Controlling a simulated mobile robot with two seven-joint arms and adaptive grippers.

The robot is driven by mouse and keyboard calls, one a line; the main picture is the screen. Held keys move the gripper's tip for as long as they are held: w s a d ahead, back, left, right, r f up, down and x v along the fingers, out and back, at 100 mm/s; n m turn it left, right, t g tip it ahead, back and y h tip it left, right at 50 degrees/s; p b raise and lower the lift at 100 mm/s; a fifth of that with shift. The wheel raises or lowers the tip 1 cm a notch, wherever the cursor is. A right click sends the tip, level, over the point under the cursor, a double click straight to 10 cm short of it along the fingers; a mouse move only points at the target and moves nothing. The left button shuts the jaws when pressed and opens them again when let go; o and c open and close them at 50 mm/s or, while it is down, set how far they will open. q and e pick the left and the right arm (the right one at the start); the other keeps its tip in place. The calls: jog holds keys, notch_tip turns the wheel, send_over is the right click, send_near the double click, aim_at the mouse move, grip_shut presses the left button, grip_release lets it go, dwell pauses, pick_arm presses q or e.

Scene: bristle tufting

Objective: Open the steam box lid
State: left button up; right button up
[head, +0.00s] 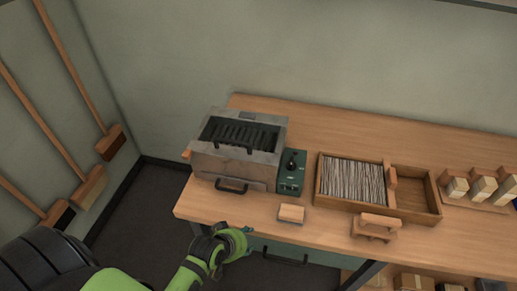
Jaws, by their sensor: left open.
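The steam box (262,166) is a grey metal box at the left end of the wooden workbench. Its top shows a dark slotted area inside a metal frame; I cannot tell whether this is part of the lid or the box's inside. A dark handle (232,147) sits along the front upper edge, and a second handle (231,186) is lower on the front face. My green left gripper (249,242) is open, in front of the bench's front edge and below the box, apart from both handles. My right gripper is out of view.
A green control unit with a knob (291,172) stands right of the box. A small wooden block (291,213), a divided wooden tray (414,216) with bristles, a wooden stand (375,226) and brush blocks (482,190) lie further right. Brooms (110,142) lean at the left wall.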

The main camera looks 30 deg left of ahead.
pick_arm(q)
jog(key=w+a+r+n+t+y+p, duration=0.15)
jog(key=w+a+r+n+t, duration=0.4)
jog(key=w+r+n, duration=0.55)
jog(key=n+t+y, duration=0.3)
jog(key=n, duration=0.2)
send_near(232, 142)
jog(key=w, duration=0.4)
jog(key=b+x, duration=0.1)
jog(key=x, duration=0.1)
jog(key=b+x, duration=0.1)
jog(key=x, duration=0.1)
jog(key=f+b+x, duration=0.1)
jog(key=x, duration=0.1)
jog(key=shift+s+a, duration=0.1)
jog(key=shift+a, duration=0.25)
jog(key=shift+w+a+r, duration=0.1)
jog(key=shift+w, duration=0.25)
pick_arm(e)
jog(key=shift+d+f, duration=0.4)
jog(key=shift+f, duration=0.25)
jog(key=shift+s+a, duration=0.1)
pick_arm(q)
jog(key=shift+c, duration=0.8)
grip_shut()
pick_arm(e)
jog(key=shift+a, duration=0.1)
